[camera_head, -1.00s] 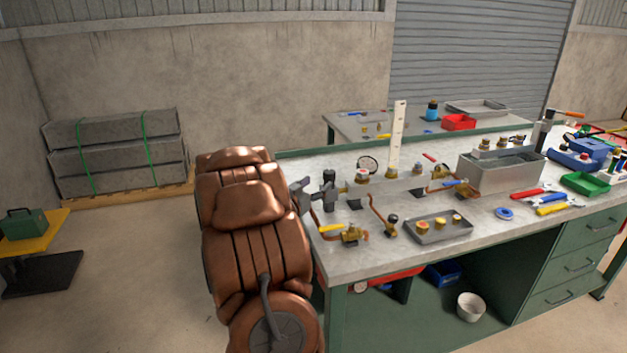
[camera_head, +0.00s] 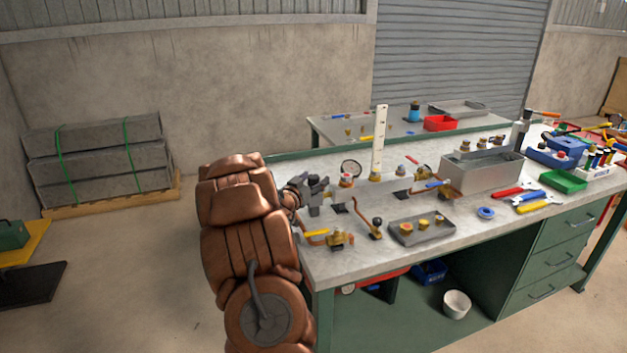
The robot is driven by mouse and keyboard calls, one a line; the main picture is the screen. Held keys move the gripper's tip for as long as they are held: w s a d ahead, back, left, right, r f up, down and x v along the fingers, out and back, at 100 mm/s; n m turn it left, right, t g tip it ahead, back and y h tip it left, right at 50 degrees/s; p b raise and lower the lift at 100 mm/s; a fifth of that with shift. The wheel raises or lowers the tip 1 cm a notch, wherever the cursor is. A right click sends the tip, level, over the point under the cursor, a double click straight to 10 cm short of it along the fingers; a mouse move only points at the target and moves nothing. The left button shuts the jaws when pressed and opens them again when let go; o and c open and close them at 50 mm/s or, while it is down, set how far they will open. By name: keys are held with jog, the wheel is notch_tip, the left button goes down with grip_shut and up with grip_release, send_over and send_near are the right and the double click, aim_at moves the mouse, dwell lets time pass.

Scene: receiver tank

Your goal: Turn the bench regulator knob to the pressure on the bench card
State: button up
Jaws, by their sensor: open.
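My gripper (camera_head: 299,189) is at the left end of the green-framed bench (camera_head: 350,262), beyond my brown arm. Its dark jaws are open, close to a dark knob-like part (camera_head: 312,182) on a grey fitting. The two overlap in view, and I cannot tell whether they touch. This part may be the regulator knob. No pressure value is legible.
A grey tray (camera_head: 408,241) holds brass parts. A metal box (camera_head: 481,178), wrenches (camera_head: 533,207) and bins are farther right.

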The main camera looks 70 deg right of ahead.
jog(key=shift+c, duration=0.3)
jog(key=c, duration=1.1)
jog(key=shift+t+b, duration=0.4)
jog(key=shift+b, duration=0.1)
jog(key=shift+n+t+b, duration=0.6)
jog(key=shift+b, duration=0.45)
jog(key=shift+r+t, duration=0.1)
jog(key=shift+t, duration=0.2)
jog(key=o, duration=1.2)
jog(key=shift+c, duration=0.2)
